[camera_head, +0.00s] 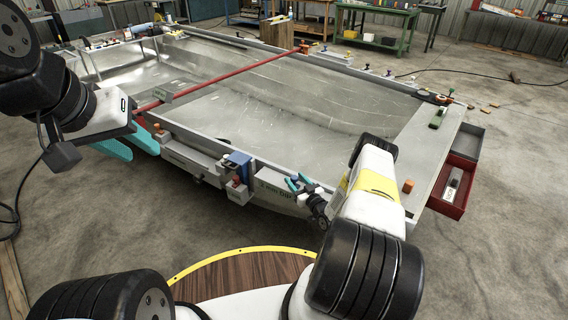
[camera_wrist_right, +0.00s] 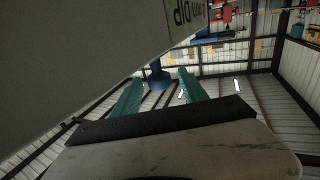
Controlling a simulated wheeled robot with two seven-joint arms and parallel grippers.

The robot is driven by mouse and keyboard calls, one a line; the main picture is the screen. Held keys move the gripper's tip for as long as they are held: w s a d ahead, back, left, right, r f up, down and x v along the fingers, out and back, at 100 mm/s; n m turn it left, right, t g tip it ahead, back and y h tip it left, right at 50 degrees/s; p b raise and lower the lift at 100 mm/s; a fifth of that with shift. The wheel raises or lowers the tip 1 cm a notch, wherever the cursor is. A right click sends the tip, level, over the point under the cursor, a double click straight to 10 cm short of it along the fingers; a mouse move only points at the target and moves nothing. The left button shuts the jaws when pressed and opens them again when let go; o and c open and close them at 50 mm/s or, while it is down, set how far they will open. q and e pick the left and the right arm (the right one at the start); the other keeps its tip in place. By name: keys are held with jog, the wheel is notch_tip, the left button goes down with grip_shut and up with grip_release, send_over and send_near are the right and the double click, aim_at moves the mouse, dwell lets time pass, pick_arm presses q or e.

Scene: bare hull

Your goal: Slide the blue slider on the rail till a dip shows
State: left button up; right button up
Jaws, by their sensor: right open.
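The blue slider (camera_head: 238,164) sits on the rail (camera_head: 262,170) along the near side of the hull. My right gripper (camera_head: 297,184) is open, with teal fingers, to the right of the slider and apart from it, beside the panel marked DIP (camera_head: 278,194). In the right wrist view my right gripper (camera_wrist_right: 160,92) has its fingers spread. A blue part (camera_wrist_right: 158,76) shows beyond them; I cannot tell if it is the slider. The mirrored or inverted lettering (camera_wrist_right: 187,14) is at the top. My left gripper (camera_head: 138,150) is open and empty over the hull's left near corner.
A red bar (camera_head: 222,78) crosses the bare metal hull (camera_head: 290,100). A red and grey box (camera_head: 236,190) hangs below the slider. A red tray (camera_head: 450,192) is at the right end. Small clamps line the far edge. The concrete floor to the right is mostly clear.

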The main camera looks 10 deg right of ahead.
jog(key=v, duration=0.6)
jog(key=shift+s+r, duration=0.1)
jog(key=shift+s, duration=0.1)
dwell(1.4)
